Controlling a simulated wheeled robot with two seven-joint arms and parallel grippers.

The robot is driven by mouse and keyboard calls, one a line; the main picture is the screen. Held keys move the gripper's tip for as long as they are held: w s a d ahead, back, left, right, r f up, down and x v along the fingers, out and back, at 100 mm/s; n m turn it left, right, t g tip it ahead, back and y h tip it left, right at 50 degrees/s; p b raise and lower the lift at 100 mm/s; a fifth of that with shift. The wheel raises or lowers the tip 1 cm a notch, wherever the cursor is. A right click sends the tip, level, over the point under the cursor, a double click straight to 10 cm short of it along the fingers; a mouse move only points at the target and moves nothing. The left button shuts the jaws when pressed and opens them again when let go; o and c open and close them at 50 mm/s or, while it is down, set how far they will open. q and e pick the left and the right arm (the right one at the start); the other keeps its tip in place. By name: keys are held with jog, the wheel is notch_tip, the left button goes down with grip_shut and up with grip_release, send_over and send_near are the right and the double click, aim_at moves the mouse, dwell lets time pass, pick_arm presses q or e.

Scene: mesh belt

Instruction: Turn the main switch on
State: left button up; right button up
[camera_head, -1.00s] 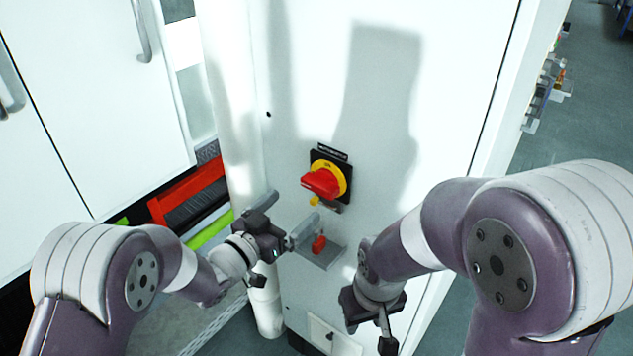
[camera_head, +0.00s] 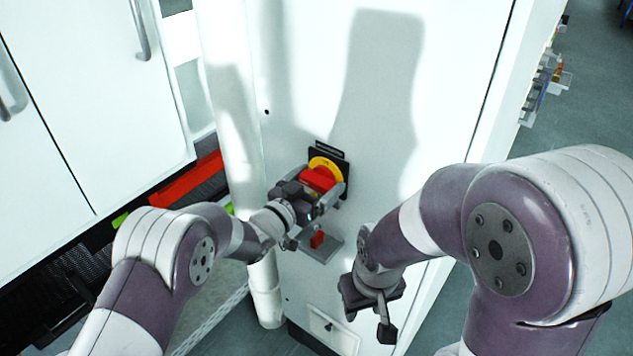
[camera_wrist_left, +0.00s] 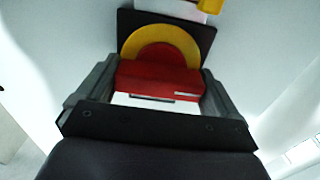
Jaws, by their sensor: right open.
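The main switch is a red handle (camera_head: 318,179) on a yellow disc (camera_head: 325,164) with a black backplate, on the white cabinet front. My left gripper (camera_head: 312,188) is at the switch, one finger on each side of the red handle. In the left wrist view the red handle (camera_wrist_left: 158,78) nearly fills the gap between the spread fingers of my left gripper (camera_wrist_left: 158,90); whether both fingers press on it I cannot tell. The yellow disc (camera_wrist_left: 160,38) shows beyond it. My right gripper (camera_head: 370,310) is open and empty, lower on the right, apart from the switch.
A small grey shelf (camera_head: 325,250) with a red item (camera_head: 317,239) sits on the cabinet just below the switch. A white vertical pipe (camera_head: 264,290) runs left of it. Red and black crates (camera_head: 187,180) stand at the left. The cabinet front above the switch is clear.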

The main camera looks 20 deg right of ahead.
pick_arm(q)
jog(key=shift+f+m+b, duration=0.2)
jog(key=shift+m+b, duration=0.3)
jog(key=shift+b, duration=0.45)
jog(key=m+b, duration=1.4)
jog(key=b, duration=0.5)
jog(key=shift+f, duration=0.15)
jog(key=shift+m+b, duration=1.35)
jog(key=shift+m, duration=0.15)
jog(key=shift+r, duration=0.2)
jog(key=o, duration=0.7)
jog(key=shift+s, duration=0.1)
